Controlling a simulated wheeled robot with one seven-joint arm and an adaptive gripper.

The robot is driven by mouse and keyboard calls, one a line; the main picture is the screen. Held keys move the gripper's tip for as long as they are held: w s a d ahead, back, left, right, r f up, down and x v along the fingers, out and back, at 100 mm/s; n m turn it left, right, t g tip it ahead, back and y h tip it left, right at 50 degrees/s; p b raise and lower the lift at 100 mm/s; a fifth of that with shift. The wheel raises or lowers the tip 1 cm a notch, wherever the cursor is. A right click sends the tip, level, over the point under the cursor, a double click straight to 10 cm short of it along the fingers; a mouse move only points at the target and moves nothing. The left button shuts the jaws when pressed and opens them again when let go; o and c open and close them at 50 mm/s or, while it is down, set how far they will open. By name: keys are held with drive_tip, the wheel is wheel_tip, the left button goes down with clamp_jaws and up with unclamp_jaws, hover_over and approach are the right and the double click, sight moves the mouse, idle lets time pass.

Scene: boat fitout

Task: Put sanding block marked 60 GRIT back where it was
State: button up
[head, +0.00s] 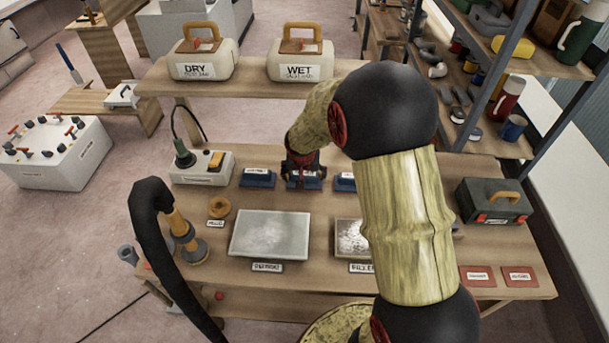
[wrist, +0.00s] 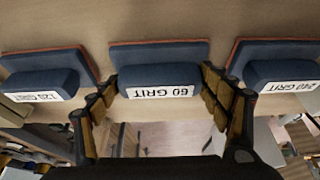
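The sanding block marked 60 GRIT (wrist: 155,78) is dark blue with a white label and a thin reddish edge along its base. In the wrist view it sits between two similar blocks, roughly in line with them. My gripper (wrist: 160,88) has one finger against each side of its raised grip, with no clear gap, so it looks shut on it. In the head view my gripper (head: 304,170) is over the middle block (head: 305,184) of the row and partly hides it. I cannot tell whether the block's underside touches the bench.
A 120 GRIT block (wrist: 40,85) and a 240 GRIT block (wrist: 282,75) stand close on either side. The workbench (head: 330,205) also holds a grey panel (head: 270,234), a toolbox (head: 494,203) and a switch box (head: 202,167). DRY (head: 203,62) and WET (head: 300,64) containers stand on the raised shelf behind.

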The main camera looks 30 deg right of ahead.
drive_tip(key=o, duration=0.4)
drive_tip(key=shift+c, duration=0.2)
drive_tip(key=shift+r, duration=0.1)
drive_tip(key=shift+r, duration=0.15)
drive_tip(key=s+a+r+n+p, duration=0.1)
drive_tip(key=s+a+r+p, duration=0.2)
drive_tip(key=r, duration=0.6)
drive_tip(key=s+a+r, duration=0.3)
drive_tip(key=s+r, duration=0.1)
drive_tip(key=r, duration=0.5)
drive_tip(key=s+a+r+n+t+y, duration=0.1)
drive_tip(key=s+a+r+n, duration=0.2)
drive_tip(key=s, duration=0.7)
drive_tip(key=s+a+r+n+t+y, duration=0.1)
drive_tip(key=s+a+r+n, duration=0.1)
drive_tip(key=s+a+r, duration=0.5)
drive_tip(key=s, duration=0.3)
drive_tip(key=shift+s+a+n+y, duration=0.25)
drive_tip(key=shift+s+n+y, duration=0.05)
drive_tip(key=shift+s+n, duration=0.1)
